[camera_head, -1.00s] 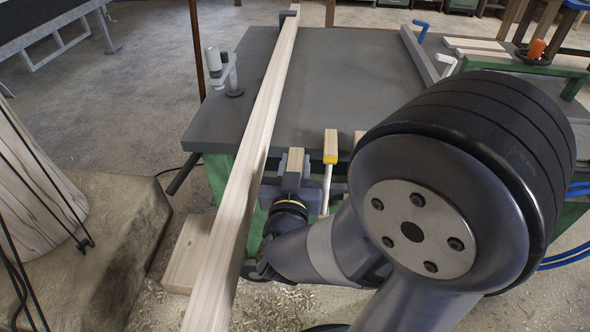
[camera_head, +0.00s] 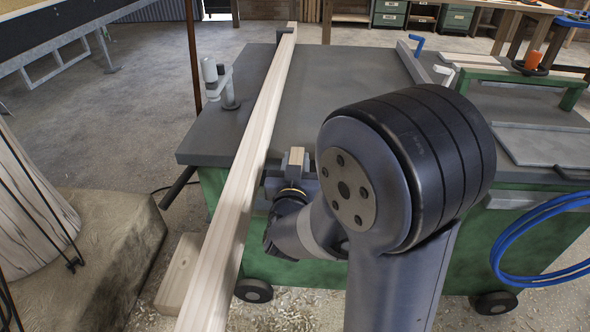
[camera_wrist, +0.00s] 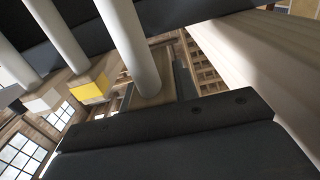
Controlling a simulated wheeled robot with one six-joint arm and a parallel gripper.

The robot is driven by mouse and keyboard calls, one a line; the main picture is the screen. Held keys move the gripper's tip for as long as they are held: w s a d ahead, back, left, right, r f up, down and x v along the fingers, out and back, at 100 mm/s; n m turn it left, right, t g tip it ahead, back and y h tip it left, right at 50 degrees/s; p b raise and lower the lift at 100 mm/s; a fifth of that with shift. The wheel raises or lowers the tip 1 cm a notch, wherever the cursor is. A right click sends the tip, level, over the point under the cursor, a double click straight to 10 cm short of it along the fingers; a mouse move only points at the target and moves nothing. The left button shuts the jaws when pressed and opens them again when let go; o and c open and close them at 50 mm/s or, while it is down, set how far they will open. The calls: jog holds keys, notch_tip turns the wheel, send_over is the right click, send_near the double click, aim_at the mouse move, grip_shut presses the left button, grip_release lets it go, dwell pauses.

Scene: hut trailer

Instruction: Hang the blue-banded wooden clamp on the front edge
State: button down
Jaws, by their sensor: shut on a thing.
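My gripper (camera_head: 291,184) is shut on a wooden clamp, whose pale wooden end (camera_head: 297,156) sticks up between the jaws in the head view. The wrist view shows its wooden block (camera_wrist: 151,91) and white rod (camera_wrist: 121,45) close up. No blue band can be made out on it. The gripper is close by the front edge (camera_head: 207,161) of the grey-topped workbench, just right of a long wooden beam. Whether the clamp touches the edge cannot be told. A yellow-banded clamp (camera_wrist: 90,87) and another pale-ended clamp (camera_wrist: 42,100) hang beside it in the wrist view.
The long beam (camera_head: 252,140) crosses the bench and juts out past its front, close to my gripper. A grey holder (camera_head: 229,90) stands at the bench's left. A blue hose (camera_head: 515,240) hangs at the right. A wooden block (camera_head: 180,275) lies on the floor.

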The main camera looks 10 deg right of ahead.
aim_at(298, 150)
jog(key=x, duration=0.4)
jog(key=shift+w+d+f, duration=0.1)
jog(key=shift+w+d, duration=0.05)
jog(key=shift+w, duration=0.25)
jog(key=shift+f+b, duration=0.35)
jog(key=shift+b, duration=0.05)
jog(key=c, duration=1)
grip_release()
jog(key=shift+s, duration=0.1)
jog(key=v, duration=1)
jog(key=shift+s+p, duration=0.35)
jog(key=shift+p, duration=0.05)
